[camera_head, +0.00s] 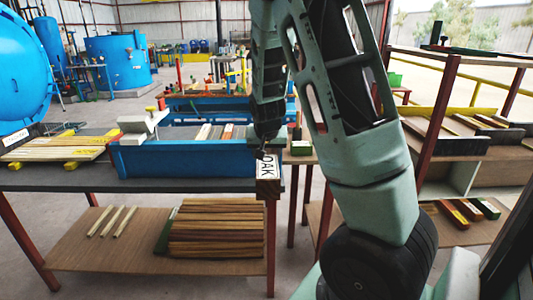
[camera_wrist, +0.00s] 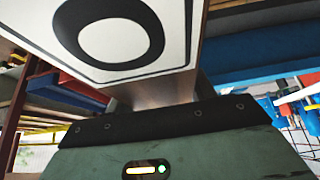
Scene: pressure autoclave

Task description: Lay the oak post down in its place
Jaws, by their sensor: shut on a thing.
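The oak post (camera_head: 267,168) shows in the head view by its white face marked "OAK", at the right front corner of the dark table. My gripper (camera_head: 267,151) is shut on it from above, at the lower end of my arm. In the wrist view the white label with a big black "O" on the post (camera_wrist: 125,32) fills the upper left, close against my gripper (camera_wrist: 155,92). Most of the post's length is hidden, and I cannot tell whether it touches the table. A blue trough (camera_head: 185,162) lies along the table just left of the post, with several coloured slats behind its front wall.
Pale boards (camera_head: 58,149) lie on yellow bearers at the table's left. The lower shelf (camera_head: 115,255) holds several wooden bars and a stack of brown posts (camera_head: 218,228). A red-framed rack (camera_head: 444,120) stands right of my arm. Bare tabletop (camera_head: 75,178) shows at the front left.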

